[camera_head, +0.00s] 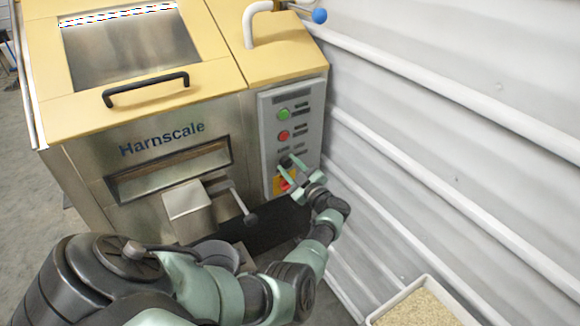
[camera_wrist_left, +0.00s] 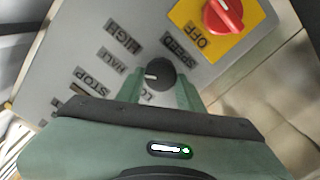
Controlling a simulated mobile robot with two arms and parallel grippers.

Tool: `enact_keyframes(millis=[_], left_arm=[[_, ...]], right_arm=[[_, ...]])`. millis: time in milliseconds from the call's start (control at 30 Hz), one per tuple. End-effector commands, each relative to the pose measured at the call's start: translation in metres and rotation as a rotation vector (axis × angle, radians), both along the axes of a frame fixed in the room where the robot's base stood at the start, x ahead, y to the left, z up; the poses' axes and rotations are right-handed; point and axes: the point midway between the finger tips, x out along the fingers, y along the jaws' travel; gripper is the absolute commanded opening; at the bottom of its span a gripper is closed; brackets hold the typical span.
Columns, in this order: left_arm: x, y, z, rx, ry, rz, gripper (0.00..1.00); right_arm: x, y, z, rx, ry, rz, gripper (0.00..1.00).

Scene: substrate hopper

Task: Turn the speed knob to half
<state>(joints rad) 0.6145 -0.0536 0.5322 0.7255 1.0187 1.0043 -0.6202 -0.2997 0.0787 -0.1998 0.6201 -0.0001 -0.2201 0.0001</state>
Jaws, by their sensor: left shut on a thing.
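The speed knob (camera_wrist_left: 159,74) is a round black dial on the grey control panel (camera_head: 290,135), with a short white mark on its left side in the wrist view. The labels HIGH (camera_wrist_left: 123,36), HALF (camera_wrist_left: 110,60) and a partly covered low label sit around it. The mark points left, roughly between the low label and HALF; its exact setting is hard to tell. My left gripper (camera_wrist_left: 160,90) is shut on the knob, one green finger on each side. In the head view my left gripper (camera_head: 292,176) reaches the panel and partly hides the knob (camera_head: 285,161).
A red rotary switch (camera_wrist_left: 223,16) on a yellow OFF plate (camera_wrist_left: 192,15) is close beside the knob. Green (camera_head: 283,114) and red (camera_head: 283,134) buttons sit above. A lever (camera_head: 250,217) sticks out at left. A corrugated wall (camera_head: 450,140) stands close at right; a granule tray (camera_head: 371,320) lies below.

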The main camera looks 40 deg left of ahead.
Motion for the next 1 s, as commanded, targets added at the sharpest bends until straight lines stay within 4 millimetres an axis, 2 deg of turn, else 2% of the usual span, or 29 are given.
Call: enact_keyframes(millis=[400, 900, 933, 1000], left_arm=[[-0.0007, -0.0006, -0.0025, -0.052, -0.167, -0.001, 0.0], [-0.0007, -0.0006, -0.0019, -0.057, -0.185, -0.001, 0.0], [-0.0007, -0.0006, -0.0019, -0.057, -0.185, -0.001, 0.43], [-0.0007, -0.0005, -0.0019, -0.057, -0.185, -0.001, 0.59]], right_arm=[[-0.0004, -0.0019, -0.0126, -0.002, 0.001, 0.001, 0.36], [-0.0004, -0.0018, -0.013, -0.002, 0.001, 0.001, 0.36], [-0.0005, -0.0019, -0.013, -0.002, 0.001, 0.001, 0.36], [-0.0005, -0.0019, -0.013, -0.002, 0.001, 0.001, 0.36]])
